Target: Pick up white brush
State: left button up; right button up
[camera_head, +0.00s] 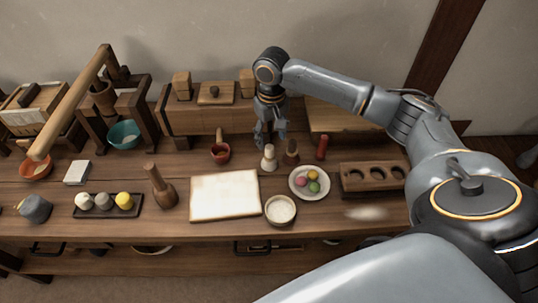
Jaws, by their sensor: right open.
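A small cream-white piece with a narrow top and a wider base (269,159), which looks like the white brush, stands upright on the wooden table (330,218) behind the white board. My right gripper (269,137) points down just above and behind it in the picture. Its fingers are apart and nothing shows between them. I cannot tell whether the fingertips touch the brush's top. A similar brown piece (291,153) stands close to the right of the white one. My left gripper is not in view.
A red cylinder (321,148) and a plate (298,184) of coloured balls are to the right, beside a wooden block with holes (357,180). A red cup (220,155) is to the left. The white board (225,196) and a pale bowl (280,211) lie in front. Wooden boxes (192,118) stand behind.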

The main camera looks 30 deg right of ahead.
aim_at(270, 147)
notch_tip(270, 147, down, 2)
jog(key=shift+f, duration=0.1)
jog(key=f, duration=0.3)
jog(key=shift+w+f, duration=0.25)
jog(key=shift+f, duration=0.25)
jog(key=shift+a, duration=0.1)
jog(key=shift+c, duration=0.4)
jog(key=c, duration=1.1)
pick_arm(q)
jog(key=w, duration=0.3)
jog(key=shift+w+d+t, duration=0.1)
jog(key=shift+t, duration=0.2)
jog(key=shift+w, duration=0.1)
